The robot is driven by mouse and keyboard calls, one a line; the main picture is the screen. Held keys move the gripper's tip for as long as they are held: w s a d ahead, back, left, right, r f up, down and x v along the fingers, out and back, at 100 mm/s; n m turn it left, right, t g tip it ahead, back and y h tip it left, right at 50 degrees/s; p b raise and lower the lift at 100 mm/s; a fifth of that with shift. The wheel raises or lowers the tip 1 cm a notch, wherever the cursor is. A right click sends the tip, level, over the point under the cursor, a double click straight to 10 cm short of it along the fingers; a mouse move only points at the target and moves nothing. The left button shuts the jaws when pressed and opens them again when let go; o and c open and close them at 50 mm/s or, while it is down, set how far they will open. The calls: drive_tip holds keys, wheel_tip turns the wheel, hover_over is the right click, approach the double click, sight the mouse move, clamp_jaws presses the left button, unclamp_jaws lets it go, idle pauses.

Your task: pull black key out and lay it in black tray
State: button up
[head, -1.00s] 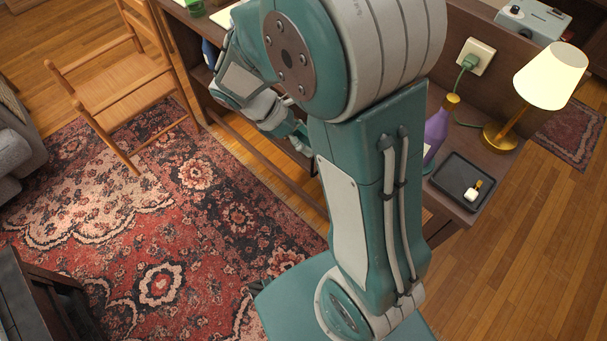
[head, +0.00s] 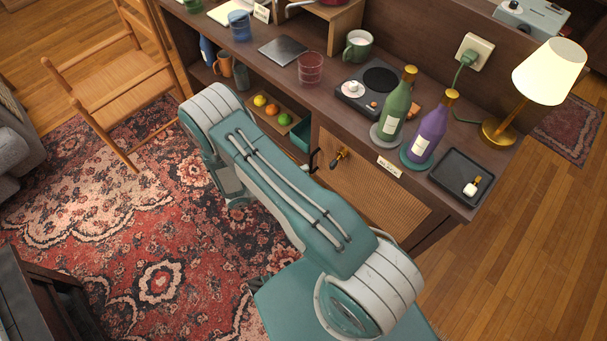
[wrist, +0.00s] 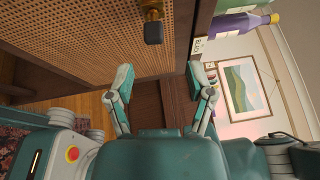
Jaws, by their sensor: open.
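The black key (head: 338,158) sticks out of a brass lock on the woven cabinet door (head: 375,185). In the wrist view the key (wrist: 153,31) shows at the top, black with a brass collar behind it. My gripper (wrist: 160,84) is open and empty, its two fingers apart below the key in that picture and not touching it. In the head view my arm hides the gripper. The black tray (head: 448,183) lies on the right end of the desk top. A small white-headed piece with a brass-coloured end (head: 472,187) lies in it.
Green (head: 396,108) and purple (head: 432,128) bottles stand left of the tray, with a lamp (head: 540,80) behind it. A hotplate (head: 372,90), a red glass (head: 311,68) and a green mug (head: 358,45) stand further left. Fruit (head: 270,110) lies on the open shelf.

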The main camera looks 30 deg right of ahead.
sight(333, 165)
drive_tip(key=shift+n+t, duration=0.3)
drive_tip(key=shift+n, duration=0.3)
drive_tip(key=shift+s+d+f, duration=0.1)
drive_tip(key=shift+s+d, duration=0.1)
drive_tip(key=shift+d, duration=1.3)
drive_tip(key=shift+s+d, duration=0.15)
drive_tip(key=shift+d, duration=1.35)
drive_tip(key=shift+s+d+f, duration=0.1)
drive_tip(key=shift+s+d, duration=0.1)
drive_tip(key=shift+d, duration=1.3)
